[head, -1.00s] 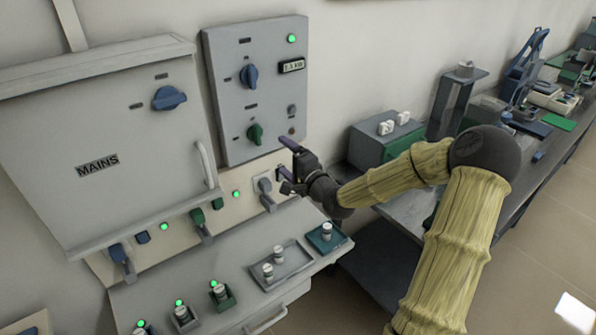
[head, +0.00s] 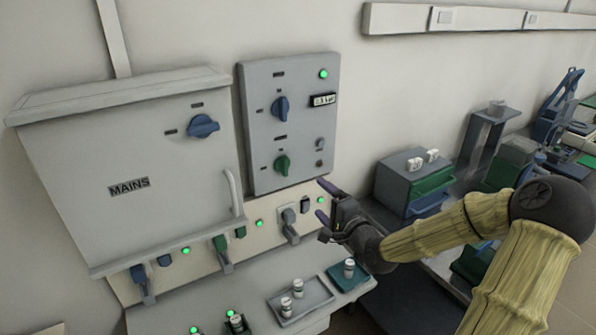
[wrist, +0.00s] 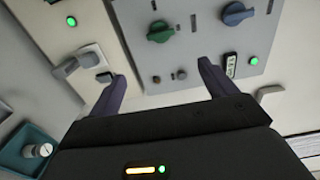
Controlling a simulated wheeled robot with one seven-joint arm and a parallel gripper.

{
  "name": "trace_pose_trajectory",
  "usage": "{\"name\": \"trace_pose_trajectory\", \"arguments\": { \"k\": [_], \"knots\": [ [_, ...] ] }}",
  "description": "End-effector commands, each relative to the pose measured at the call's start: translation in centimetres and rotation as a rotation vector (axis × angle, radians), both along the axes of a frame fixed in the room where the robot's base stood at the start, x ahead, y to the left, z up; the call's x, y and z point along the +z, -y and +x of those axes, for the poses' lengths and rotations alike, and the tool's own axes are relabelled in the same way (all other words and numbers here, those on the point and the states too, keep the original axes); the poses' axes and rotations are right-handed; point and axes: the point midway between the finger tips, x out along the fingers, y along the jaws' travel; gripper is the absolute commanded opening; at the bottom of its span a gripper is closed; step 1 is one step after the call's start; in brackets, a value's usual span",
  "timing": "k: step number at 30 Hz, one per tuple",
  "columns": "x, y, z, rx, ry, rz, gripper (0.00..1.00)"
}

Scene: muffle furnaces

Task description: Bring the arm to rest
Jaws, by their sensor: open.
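My gripper (head: 325,204) is open and empty, held in front of the wall near the lower right of the grey control panel (head: 262,120). In the wrist view its two purple fingers (wrist: 160,88) stand apart, with the panel (wrist: 175,60) behind them. The panel carries a blue knob (head: 281,108), a green knob (head: 283,165), a lit green lamp (head: 323,73) and a small display (head: 322,99). My gripper appears clear of both knobs. My arm reaches in from the right, bent at the elbow.
A MAINS cabinet (head: 100,150) with a blue knob (head: 203,126) is at left. Plugs and sockets line the wall strip below. A shelf (head: 170,310) holds a grey tray (head: 322,298) and a teal tray (head: 372,282).

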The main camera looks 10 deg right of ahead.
Motion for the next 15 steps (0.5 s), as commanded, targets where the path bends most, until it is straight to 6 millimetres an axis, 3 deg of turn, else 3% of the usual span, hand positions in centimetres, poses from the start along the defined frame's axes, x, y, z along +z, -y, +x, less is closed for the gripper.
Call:
{"name": "trace_pose_trajectory", "arguments": {
  "k": [5, 8, 15],
  "knots": [
    [-1.5, -1.5, -0.2, 0.029, -0.061, -0.095, 0.84],
    [-3.8, -3.2, -0.9, 0.074, -0.154, -0.245, 0.84],
    [-8.8, -5.6, -5.2, 0.231, -0.407, -0.723, 0.84]
  ]
}}
